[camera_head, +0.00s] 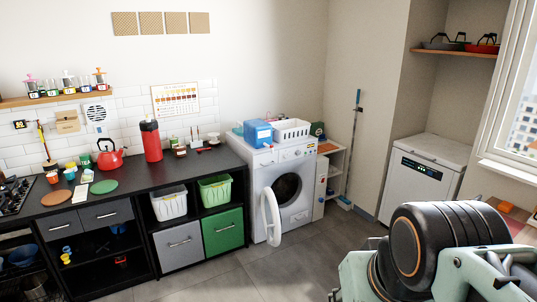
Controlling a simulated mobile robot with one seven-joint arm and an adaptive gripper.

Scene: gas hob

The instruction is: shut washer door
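The white washer (278,210) stands at the right end of the black counter. Its round door (271,218) is swung wide open toward the left and front, standing out from the machine. The dark drum opening (287,190) is uncovered to the right of the door. Part of my arm, black and pale green, fills the lower right corner, well to the right of the washer and apart from it. My gripper's fingers are not in view.
A blue box (258,133) and a white basket (291,131) sit on the washer. A white shelf unit (329,178) stands right of it, with a mop (354,135) and a white chest freezer (424,170) beyond. The grey floor (305,255) before the washer is clear.

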